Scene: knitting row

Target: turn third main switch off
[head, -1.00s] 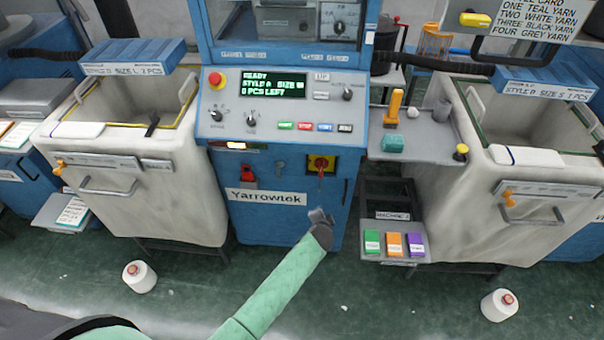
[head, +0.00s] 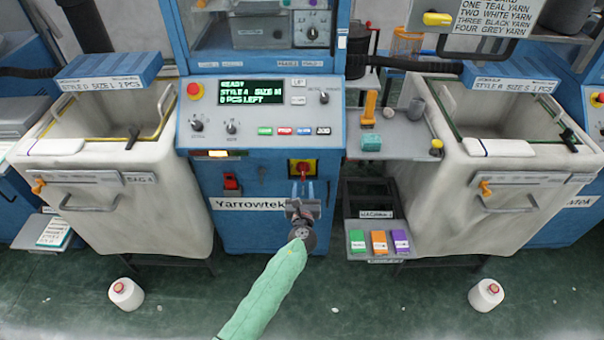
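The main switch (head: 301,168) is a red rotary handle on a yellow plate, low on the front of the blue Yarrowtek machine (head: 225,236) in the middle. The handle's exact angle is hard to make out. My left gripper (head: 302,184) points up at the switch from just below and in front of it. Its two fingers are apart, with nothing visible between them. I cannot tell whether the fingertips touch the handle. My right gripper is out of view.
A red emergency button (head: 194,90) and a display (head: 249,94) are above the switch. A grey shelf (head: 405,143) with small items and a tray (head: 352,229) of coloured blocks are to the right. Pale bins flank the machine.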

